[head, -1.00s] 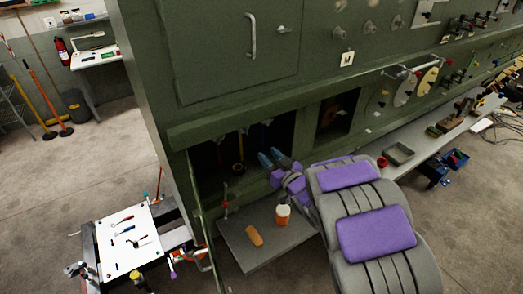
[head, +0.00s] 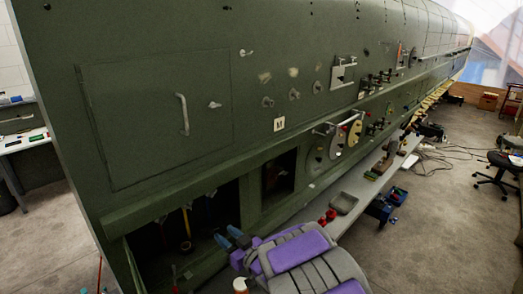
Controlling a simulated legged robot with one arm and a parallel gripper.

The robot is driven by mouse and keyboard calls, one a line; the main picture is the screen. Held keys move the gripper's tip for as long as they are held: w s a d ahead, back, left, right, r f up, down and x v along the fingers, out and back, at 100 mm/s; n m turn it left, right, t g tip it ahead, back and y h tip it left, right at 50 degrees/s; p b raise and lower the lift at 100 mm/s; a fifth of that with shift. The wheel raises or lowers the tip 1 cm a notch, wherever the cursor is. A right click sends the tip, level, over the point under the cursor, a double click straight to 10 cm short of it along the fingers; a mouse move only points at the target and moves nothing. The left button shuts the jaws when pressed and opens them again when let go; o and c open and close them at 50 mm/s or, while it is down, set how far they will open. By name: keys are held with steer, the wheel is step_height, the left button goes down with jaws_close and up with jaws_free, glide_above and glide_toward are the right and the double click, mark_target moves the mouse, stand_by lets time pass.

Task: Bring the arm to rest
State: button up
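My gripper (head: 231,239) is at the end of my grey and purple arm, low in the middle of the head view. Its two blue-grey fingertips stand apart, with nothing visible between them. It is in front of the dark lower opening (head: 190,238) of the green fuselage panel (head: 150,40). My arm reaches up from the bottom edge of the picture. A bottle with a white cap (head: 240,285) shows partly beside the arm at the bottom edge.
A long grey shelf (head: 350,187) runs along the fuselage to the right, with a grey tray (head: 343,203) and red cups (head: 327,216). Blue bins (head: 385,205) stand below it. Open floor (head: 450,215) lies right, with cables and an office chair (head: 497,170).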

steer(key=w+d+f+m+h+b, duration=0.25)
steer(key=d+h, duration=0.25)
steer(key=d, duration=0.4)
steer(key=s+d+f+m+g+h+b, duration=0.1)
steer(key=s+d+f+m+h+b, duration=0.1)
steer(key=s+d+h, duration=0.3)
steer(key=s+d+f+m+g+h+b, duration=0.1)
steer(key=s+d+b, duration=0.15)
steer(key=d, duration=0.45)
steer(key=s+d+f+m+g+h+b, duration=0.1)
steer(key=s+d+f+m+h+b, duration=0.15)
steer(key=d, duration=0.35)
steer(key=s+f+g+b, duration=0.1)
steer(key=s+g+b, duration=0.1)
steer(key=s, duration=0.9)
steer(key=s+d+f+m+g+b, duration=0.1)
steer(key=s+g, duration=0.4)
steer(key=s, duration=0.7)
steer(key=s+f+g+b, duration=0.2)
steer(key=s+g+b, duration=0.1)
steer(key=s, duration=0.8)
steer(key=shift+s+d+f+m+g+b, duration=0.15)
steer(key=shift+s+f+m+g+b, duration=0.15)
steer(key=shift+b, duration=0.55)
